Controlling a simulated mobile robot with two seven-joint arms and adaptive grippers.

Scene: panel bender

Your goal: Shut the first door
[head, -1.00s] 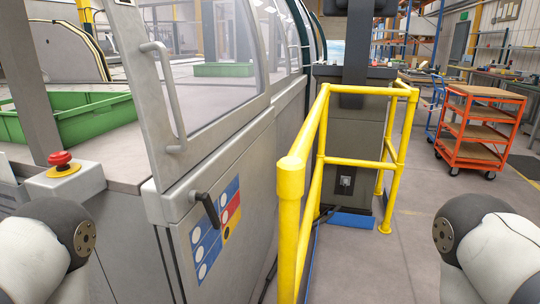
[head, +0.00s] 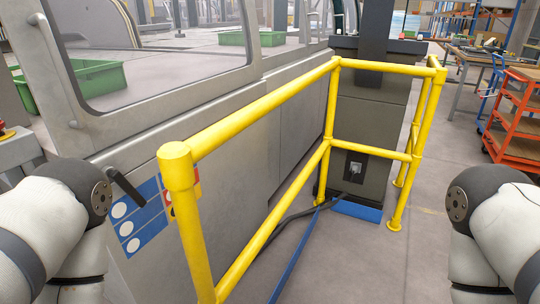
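The machine's door has a grey frame (head: 92,128) around a large clear window and stands at the upper left. Its long grey bar handle (head: 58,68) is on the left edge of the frame. Left of that edge is an open gap, where part of a green bin (head: 24,92) shows; more of the bin shows through the window. Which door counts as first is not marked. Rounded links of my two arms show at the lower left and lower right. Both grippers are out of view.
A yellow guard rail (head: 262,105) stands close in front, between me and the machine. A black lever (head: 126,186) sticks out from the lower panel. A dark cabinet (head: 372,120) stands behind the rail. An orange shelf cart (head: 520,115) is at the right. Floor right of the rail is clear.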

